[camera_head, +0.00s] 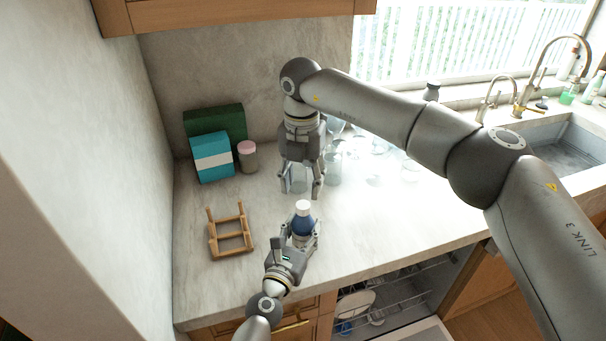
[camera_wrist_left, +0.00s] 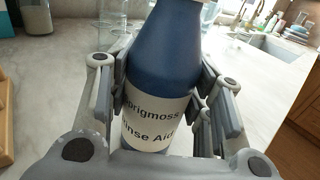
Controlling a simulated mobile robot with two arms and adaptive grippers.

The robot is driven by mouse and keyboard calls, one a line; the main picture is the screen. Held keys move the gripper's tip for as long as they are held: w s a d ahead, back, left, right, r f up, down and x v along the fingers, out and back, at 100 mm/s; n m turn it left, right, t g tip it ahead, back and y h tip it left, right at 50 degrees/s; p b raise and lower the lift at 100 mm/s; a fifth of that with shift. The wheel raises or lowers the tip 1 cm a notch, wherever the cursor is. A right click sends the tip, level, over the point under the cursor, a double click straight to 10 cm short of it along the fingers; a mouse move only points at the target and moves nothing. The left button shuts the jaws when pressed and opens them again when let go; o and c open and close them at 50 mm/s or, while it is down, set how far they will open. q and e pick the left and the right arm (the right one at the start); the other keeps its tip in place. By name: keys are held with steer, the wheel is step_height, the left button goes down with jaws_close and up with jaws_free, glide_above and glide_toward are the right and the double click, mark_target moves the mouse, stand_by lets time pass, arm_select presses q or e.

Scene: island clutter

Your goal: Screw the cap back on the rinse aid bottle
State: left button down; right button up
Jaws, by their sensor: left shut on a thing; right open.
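The rinse aid bottle (camera_head: 302,224) is dark blue and stands upright on the counter. The left wrist view shows its blue body and white label (camera_wrist_left: 160,118), with its top cut off. My left gripper (camera_head: 302,241) is shut around the bottle's body, and its fingers also show on both sides in the left wrist view (camera_wrist_left: 160,95). A white cap (camera_head: 303,206) shows at the bottle's top; I cannot tell whether it is threaded on. My right gripper (camera_head: 302,191) is open, pointing down, just above and behind the cap in the picture, apart from it.
A wooden rack (camera_head: 231,251) stands left of the bottle. A teal box (camera_head: 212,168), a green box (camera_head: 231,120) and a pink-lidded jar (camera_head: 247,163) stand by the wall. Several clear glasses (camera_head: 333,168) stand behind my right gripper. The dishwasher (camera_head: 405,290) is open below the counter.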

mark_target(303, 204)
steer(key=n, duration=0.5)
steer(key=shift+r, duration=0.2)
steer(key=n, duration=0.5)
steer(key=shift+r, duration=0.2)
steer(key=n, duration=0.5)
steer(key=shift+r, duration=0.15)
steer(key=n, duration=0.5)
steer(key=shift+d+r+n, duration=0.1)
steer(key=shift+r+n, duration=0.1)
steer(key=shift+n, duration=0.1)
steer(key=shift+f, duration=0.1)
steer(key=shift+f, duration=3.9)
